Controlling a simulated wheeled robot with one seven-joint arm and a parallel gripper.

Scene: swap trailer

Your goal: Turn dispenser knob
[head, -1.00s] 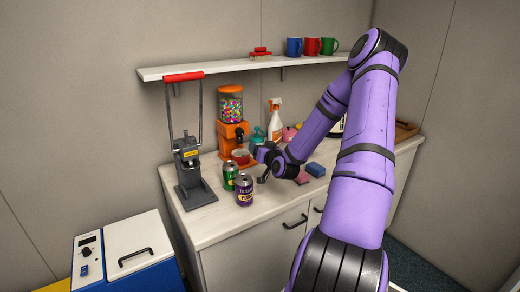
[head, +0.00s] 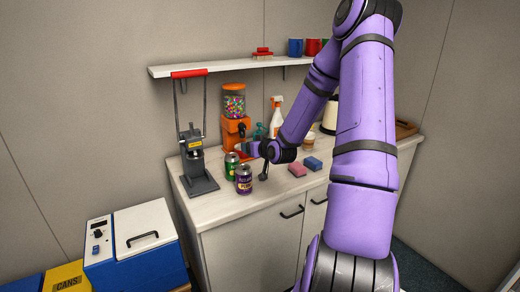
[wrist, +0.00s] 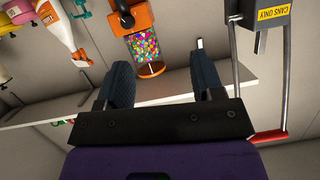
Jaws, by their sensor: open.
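The dispenser (head: 234,122) is an orange gumball machine with a clear globe of coloured balls. It stands on the counter, upright in the head view; it appears upside down in the wrist view (wrist: 136,20). A small dark knob (head: 241,127) shows on its orange front in the head view. In the wrist view a dark round part (wrist: 127,20) shows on the orange body. My gripper (wrist: 163,70) is open and empty, its two fingers spread, with the dispenser beyond them. In the head view my gripper (head: 249,149) is just in front of the dispenser's lower part, partly hiding it.
A green can (head: 231,166) and a purple can (head: 243,180) stand close below my gripper. A can crusher (head: 194,168) stands left of the dispenser. A spray bottle (head: 276,116) is to the right. A shelf (head: 190,69) runs above. Sponges (head: 298,170) lie right.

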